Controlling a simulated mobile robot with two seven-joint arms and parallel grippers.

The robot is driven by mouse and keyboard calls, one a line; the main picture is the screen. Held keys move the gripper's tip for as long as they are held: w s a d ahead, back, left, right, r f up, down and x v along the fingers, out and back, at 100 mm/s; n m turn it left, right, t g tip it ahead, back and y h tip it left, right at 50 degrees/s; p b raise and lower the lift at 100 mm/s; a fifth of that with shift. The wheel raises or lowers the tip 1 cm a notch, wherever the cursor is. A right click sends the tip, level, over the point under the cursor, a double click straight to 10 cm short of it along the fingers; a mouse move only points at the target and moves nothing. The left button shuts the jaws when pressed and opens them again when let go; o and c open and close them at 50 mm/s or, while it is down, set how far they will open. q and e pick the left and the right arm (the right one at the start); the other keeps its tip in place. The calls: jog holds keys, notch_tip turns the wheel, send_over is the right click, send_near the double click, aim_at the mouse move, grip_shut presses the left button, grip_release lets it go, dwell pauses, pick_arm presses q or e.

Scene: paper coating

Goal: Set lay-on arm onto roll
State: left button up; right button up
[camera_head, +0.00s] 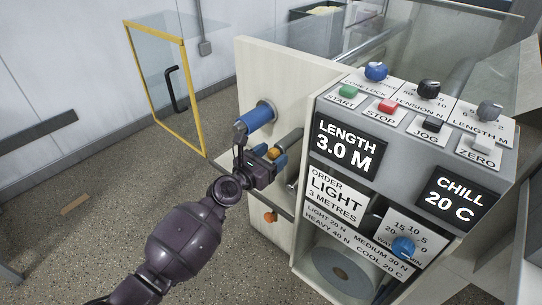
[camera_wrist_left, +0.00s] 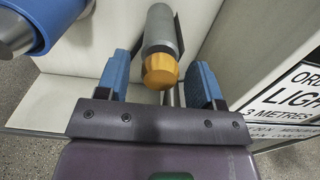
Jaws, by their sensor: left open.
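A blue roll (camera_head: 258,117) on a metal core sticks out from the cream side panel of the machine. It also shows at the upper left of the left wrist view (camera_wrist_left: 45,22). Just below and right of it is a grey bar with an orange end (camera_wrist_left: 160,70), which looks like the lay-on arm's handle; its orange end shows in the head view (camera_head: 274,153). My left gripper (camera_head: 262,147) is open, its blue fingers on either side of the orange end, with visible gaps. The rest of the lay-on arm is hidden or unclear. My right gripper is not in view.
The control box (camera_head: 345,150) with knobs, buttons and displays stands close right of my left gripper. An orange knob (camera_head: 269,217) sits lower on the panel. A yellow-framed glass door (camera_head: 190,95) stands behind left. The floor at left is mostly clear.

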pick_arm(q)
grip_shut()
jog(key=w+a+r+n+p, duration=0.1)
jog(key=w+a+n, duration=0.3)
jog(key=a+n, duration=0.1)
jog(key=shift+w+a+r+n+p, duration=0.2)
jog(key=shift+a+n+p, duration=0.1)
jog(key=shift+a+p, duration=0.15)
jog(key=shift+s, duration=0.1)
jog(key=shift+c, duration=0.2)
grip_release()
jog(key=shift+o, duration=0.2)
